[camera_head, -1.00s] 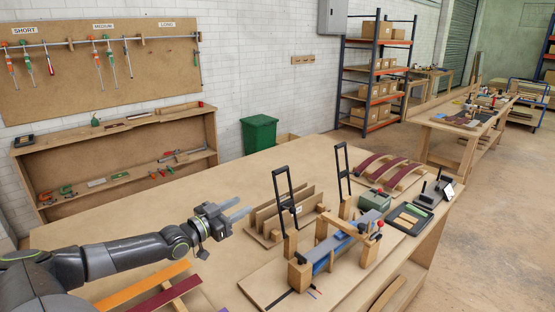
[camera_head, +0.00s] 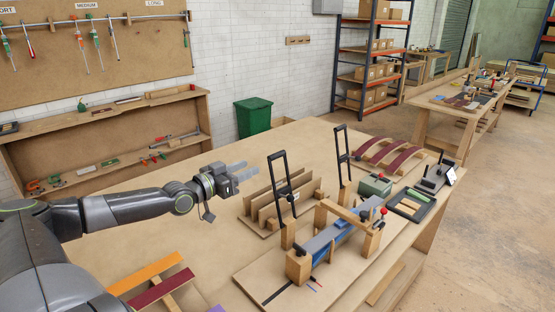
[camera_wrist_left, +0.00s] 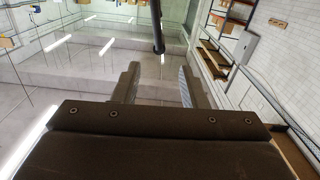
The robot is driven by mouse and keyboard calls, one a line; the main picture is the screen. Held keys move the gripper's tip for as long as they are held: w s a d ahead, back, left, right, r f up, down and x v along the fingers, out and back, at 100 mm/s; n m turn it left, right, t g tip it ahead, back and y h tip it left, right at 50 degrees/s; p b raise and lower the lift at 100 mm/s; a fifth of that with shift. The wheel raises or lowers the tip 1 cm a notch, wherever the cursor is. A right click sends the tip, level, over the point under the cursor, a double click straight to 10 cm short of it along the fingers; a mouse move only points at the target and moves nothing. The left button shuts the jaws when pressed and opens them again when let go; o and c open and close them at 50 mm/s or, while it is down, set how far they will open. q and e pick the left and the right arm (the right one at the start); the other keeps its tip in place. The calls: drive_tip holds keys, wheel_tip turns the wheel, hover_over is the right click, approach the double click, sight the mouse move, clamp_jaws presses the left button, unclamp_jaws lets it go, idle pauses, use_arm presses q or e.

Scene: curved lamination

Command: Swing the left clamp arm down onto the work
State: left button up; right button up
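The left clamp arm (camera_head: 271,184) is a black open frame standing raised, leaning slightly, at the left end of the jig. A second black clamp arm (camera_head: 338,155) also stands raised farther right. The work (camera_head: 335,236) is a blue-and-grey strip lying along the jig between wooden blocks. My left gripper (camera_head: 240,171) is just left of the left clamp arm, near the height of its upper part, and apart from it. In the left wrist view its fingers (camera_wrist_left: 158,86) are spread with nothing between them; a dark bar (camera_wrist_left: 157,28) shows beyond. My right gripper is not in view.
A wooden rack with upright boards (camera_head: 262,205) stands behind the jig. A wooden bridge (camera_head: 349,213) crosses above the work. Orange and dark red strips (camera_head: 160,289) lie front left.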

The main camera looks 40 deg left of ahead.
sight(270, 158)
use_arm(q)
drive_tip(key=w+b, duration=0.1)
drive_tip(key=w, duration=0.6)
drive_tip(key=w+d+b, duration=0.1)
drive_tip(key=w, duration=0.3)
drive_tip(key=shift+r+b, duration=0.1)
drive_tip(key=shift+b, duration=0.25)
drive_tip(key=shift+w+d, duration=0.1)
drive_tip(key=shift+w, duration=0.5)
clamp_jaws()
